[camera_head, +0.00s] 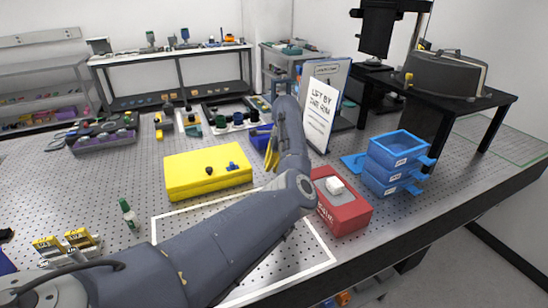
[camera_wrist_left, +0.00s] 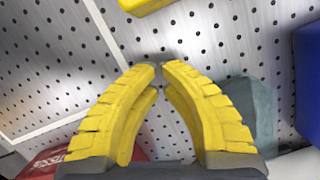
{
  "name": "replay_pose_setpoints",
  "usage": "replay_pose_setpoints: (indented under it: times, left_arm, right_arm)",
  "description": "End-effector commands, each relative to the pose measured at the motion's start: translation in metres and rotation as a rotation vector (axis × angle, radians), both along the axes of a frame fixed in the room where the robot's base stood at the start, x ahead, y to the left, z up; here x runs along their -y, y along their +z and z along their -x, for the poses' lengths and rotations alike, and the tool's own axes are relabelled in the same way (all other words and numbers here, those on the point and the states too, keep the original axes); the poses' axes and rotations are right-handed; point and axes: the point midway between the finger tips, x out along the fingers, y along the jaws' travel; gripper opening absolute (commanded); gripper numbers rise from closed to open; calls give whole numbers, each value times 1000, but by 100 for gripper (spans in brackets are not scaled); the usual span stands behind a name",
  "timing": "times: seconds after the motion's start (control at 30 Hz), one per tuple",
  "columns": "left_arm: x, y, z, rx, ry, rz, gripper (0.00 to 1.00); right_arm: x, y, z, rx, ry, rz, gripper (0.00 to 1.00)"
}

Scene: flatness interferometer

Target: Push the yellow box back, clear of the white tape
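The yellow box (camera_head: 207,172) lies flat on the perforated table, left of my left gripper in the head view. The white tape (camera_head: 325,243) marks a rectangle in front of it. A narrow strip of bare table shows between the box's front edge and the tape's back line. A corner of the box (camera_wrist_left: 143,4) shows at the top of the left wrist view, apart from the tape (camera_wrist_left: 65,125). My left gripper (camera_head: 270,152) is beside the box's right end, its yellow fingertips (camera_wrist_left: 161,66) together and empty. My left arm hides part of the taped area. My right gripper is out of view.
A red box (camera_head: 342,207) with a white block on top stands right of my arm. Stacked blue trays (camera_head: 392,165) are further right. A white sign (camera_head: 320,113) stands behind the gripper, with a blue object (camera_head: 260,137) nearby. A green bottle (camera_head: 128,214) stands at left.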

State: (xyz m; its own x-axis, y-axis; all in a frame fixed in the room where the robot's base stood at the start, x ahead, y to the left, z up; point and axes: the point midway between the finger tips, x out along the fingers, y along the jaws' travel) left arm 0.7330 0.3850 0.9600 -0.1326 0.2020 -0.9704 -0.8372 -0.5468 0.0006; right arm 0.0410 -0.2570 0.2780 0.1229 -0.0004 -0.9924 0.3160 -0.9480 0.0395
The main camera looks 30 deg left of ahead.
Motion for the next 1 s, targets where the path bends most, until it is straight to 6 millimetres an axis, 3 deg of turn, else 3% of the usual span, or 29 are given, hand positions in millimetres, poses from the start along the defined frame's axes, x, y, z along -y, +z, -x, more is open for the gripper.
replay_pose_setpoints:
  times: [0.1, 0.4, 1.0]
  left_arm:
    - [-6, -16, 4, -1, 2, -2, 0]
    - [-31, -14, 20, 1, 3, -2, 0]
    - [-39, -14, 26, 0, 2, -1, 0]
  right_arm:
    - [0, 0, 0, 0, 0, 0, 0]
    - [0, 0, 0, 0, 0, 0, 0]
    - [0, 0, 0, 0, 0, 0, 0]
